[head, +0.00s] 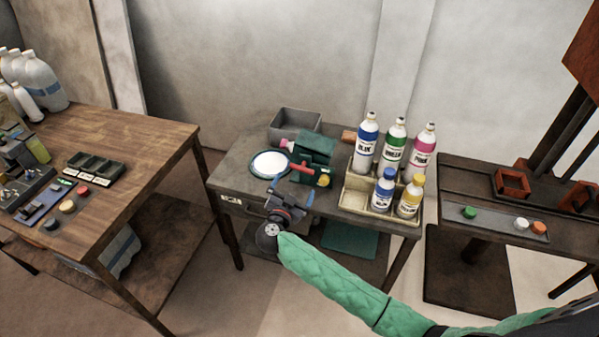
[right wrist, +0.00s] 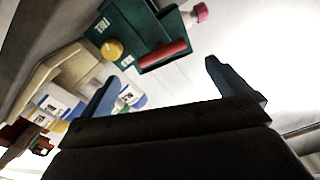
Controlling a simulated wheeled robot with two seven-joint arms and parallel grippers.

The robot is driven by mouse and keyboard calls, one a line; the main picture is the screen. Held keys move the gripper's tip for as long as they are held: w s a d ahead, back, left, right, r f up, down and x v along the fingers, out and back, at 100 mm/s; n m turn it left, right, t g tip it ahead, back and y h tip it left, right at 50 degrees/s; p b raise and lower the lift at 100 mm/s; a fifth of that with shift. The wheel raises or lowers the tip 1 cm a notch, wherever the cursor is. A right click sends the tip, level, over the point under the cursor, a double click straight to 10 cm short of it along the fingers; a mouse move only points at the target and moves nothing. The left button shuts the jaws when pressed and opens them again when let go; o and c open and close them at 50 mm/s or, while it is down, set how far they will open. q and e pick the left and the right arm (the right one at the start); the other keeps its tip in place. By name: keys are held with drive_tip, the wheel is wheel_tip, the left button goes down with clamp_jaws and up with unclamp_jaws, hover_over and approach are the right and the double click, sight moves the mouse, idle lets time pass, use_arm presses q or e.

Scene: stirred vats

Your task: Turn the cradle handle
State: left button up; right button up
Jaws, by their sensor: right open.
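The cradle is a dark green box-like device (head: 316,147) on the middle table. It also shows at the top of the right wrist view (right wrist: 130,22). Its red bar handle (head: 301,168) sticks out on the near side, and the handle (right wrist: 163,54) lies between the finger directions in the right wrist view. A yellow knob (head: 324,180) sits beside it. My right gripper (head: 291,189) is open and empty just in front of the handle, apart from it as far as I can see. Its two blue fingers also show in the right wrist view (right wrist: 163,72). My left gripper is out of view.
A white round dish (head: 270,163) with a blue rim lies left of the cradle. A grey bin (head: 295,124) stands behind. A beige crate (head: 381,208) with several bottles stands close on the right. A wooden table (head: 150,140) is at left and a dark bench (head: 460,175) at right.

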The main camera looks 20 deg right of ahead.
sight(303, 166)
use_arm(q)
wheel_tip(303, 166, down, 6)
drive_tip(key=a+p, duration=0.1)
drive_tip(key=p, duration=0.1)
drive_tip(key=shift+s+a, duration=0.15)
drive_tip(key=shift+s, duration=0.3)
use_arm(e)
drive_tip(key=x, duration=0.7)
drive_tip(key=shift+w+d, duration=0.2)
drive_tip(key=shift+w, duration=0.15)
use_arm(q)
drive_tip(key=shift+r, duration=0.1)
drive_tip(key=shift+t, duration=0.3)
use_arm(e)
drive_tip(key=c, duration=0.7)
